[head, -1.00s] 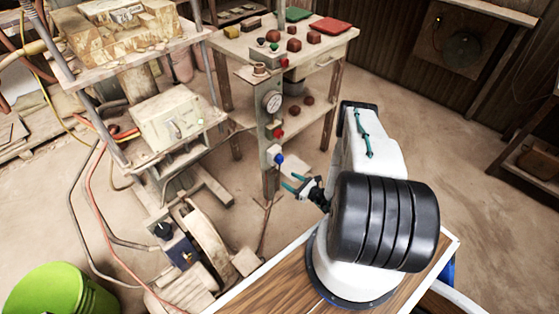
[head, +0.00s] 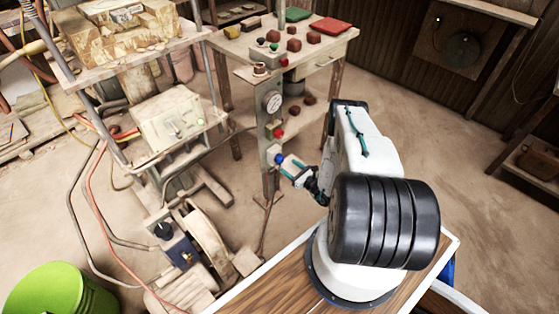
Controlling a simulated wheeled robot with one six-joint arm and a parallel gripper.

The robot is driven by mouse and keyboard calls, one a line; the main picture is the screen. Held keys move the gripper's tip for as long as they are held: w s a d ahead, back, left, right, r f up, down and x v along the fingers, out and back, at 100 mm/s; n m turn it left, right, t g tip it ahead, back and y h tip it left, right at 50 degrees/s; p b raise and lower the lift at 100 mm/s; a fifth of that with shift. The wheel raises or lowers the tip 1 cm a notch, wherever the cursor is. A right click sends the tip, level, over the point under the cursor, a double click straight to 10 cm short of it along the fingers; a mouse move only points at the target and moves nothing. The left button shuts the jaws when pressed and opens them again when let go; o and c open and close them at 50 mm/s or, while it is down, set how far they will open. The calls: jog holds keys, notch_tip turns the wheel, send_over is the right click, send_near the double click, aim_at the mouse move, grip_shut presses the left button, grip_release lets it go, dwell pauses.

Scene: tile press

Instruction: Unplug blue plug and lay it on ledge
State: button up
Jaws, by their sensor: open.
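The blue plug (head: 279,158) sits on the front of the narrow upright panel (head: 267,128), below the red knob.
A round gauge (head: 273,102) and a red knob (head: 279,134) are above the plug on the panel. The workbench (head: 300,50) with red blocks stands behind. A grey machine (head: 172,120) is to the left. Open floor lies to the right.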

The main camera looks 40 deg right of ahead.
aim_at(282, 161)
jog(key=shift+w+a, duration=0.15)
jog(key=shift+w, duration=1.25)
jog(key=shift+w+a, duration=0.15)
jog(key=shift+w, duration=1.25)
grip_shut()
jog(key=s, duration=0.6)
jog(key=shift+d, duration=0.3)
